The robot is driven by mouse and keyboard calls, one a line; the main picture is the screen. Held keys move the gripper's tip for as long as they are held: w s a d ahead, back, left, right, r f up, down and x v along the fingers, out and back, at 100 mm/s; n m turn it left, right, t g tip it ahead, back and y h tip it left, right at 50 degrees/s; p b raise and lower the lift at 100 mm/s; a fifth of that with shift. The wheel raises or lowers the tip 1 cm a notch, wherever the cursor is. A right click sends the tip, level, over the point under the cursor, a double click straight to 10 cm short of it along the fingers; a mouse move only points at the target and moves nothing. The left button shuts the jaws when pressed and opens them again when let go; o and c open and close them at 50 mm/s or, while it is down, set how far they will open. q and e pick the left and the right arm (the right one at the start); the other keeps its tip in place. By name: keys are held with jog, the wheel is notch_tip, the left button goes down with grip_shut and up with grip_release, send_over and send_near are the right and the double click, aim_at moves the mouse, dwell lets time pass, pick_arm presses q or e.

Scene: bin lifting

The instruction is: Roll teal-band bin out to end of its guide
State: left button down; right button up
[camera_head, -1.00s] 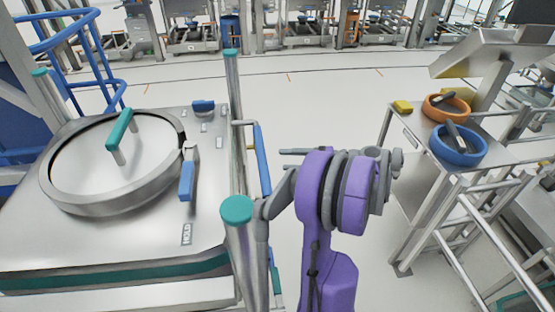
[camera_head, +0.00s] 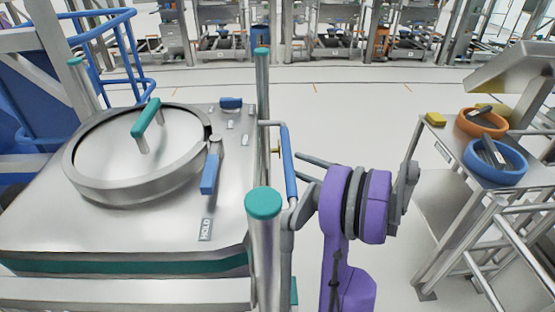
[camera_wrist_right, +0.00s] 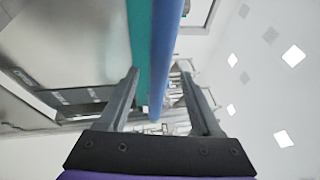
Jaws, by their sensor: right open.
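The teal-band bin is a metal box with a teal stripe (camera_head: 130,266) along its lower front, at the left of the head view. Its round lid has a teal handle (camera_head: 147,118). A blue upright grip bar (camera_head: 289,165) is on its right side, between two teal-capped posts. My right gripper (camera_head: 299,166) is open with its fingertips close to this bar. In the right wrist view the blue bar (camera_wrist_right: 165,50) runs between the spread fingers (camera_wrist_right: 160,75); contact cannot be told. The guide is not clearly seen. My left gripper is out of view.
The near teal-capped post (camera_head: 264,240) stands close to my right wrist. Pale floor (camera_head: 370,110) is open behind and between.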

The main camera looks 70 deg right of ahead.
jog(key=w+r, duration=0.1)
jog(key=w, duration=0.6)
jog(key=shift+w+r, duration=0.15)
jog(key=shift+w, duration=0.05)
grip_shut()
dwell(1.1)
